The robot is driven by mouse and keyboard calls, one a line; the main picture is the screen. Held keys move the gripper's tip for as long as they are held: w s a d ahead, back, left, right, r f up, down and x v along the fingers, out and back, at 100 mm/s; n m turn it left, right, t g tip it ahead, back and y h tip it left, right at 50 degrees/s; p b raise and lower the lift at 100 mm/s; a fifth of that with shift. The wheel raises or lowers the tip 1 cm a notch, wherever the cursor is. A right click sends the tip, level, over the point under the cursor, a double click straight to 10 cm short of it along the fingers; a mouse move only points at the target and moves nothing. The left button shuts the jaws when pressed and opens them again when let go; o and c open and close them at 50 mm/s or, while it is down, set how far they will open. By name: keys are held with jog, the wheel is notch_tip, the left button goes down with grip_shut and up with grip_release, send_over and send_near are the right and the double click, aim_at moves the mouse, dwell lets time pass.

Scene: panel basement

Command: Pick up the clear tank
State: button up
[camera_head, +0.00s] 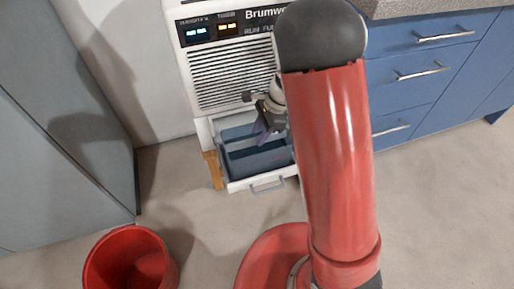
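The clear tank (257,160) looks blue-grey and see-through, and it sits in the pulled-out lower drawer of a white dehumidifier (222,80). Its right end is partly hidden behind my red arm. My gripper (262,131) is above the tank's back part, pointing down, with purplish fingers. It is small and seen side-on, so I cannot tell whether the fingers are apart or touch the tank.
The drawer front has a handle (267,187). A wooden block (213,170) stands at the drawer's left side. Blue cabinets (420,75) with a countertop are on the right, a grey cabinet (60,130) on the left. A red bucket (130,262) stands at the lower left. Floor shows on the right.

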aim_at(254, 144)
jog(key=x, duration=0.4)
jog(key=shift+s+a+f, duration=0.15)
jog(key=shift+f, duration=0.1)
grip_shut()
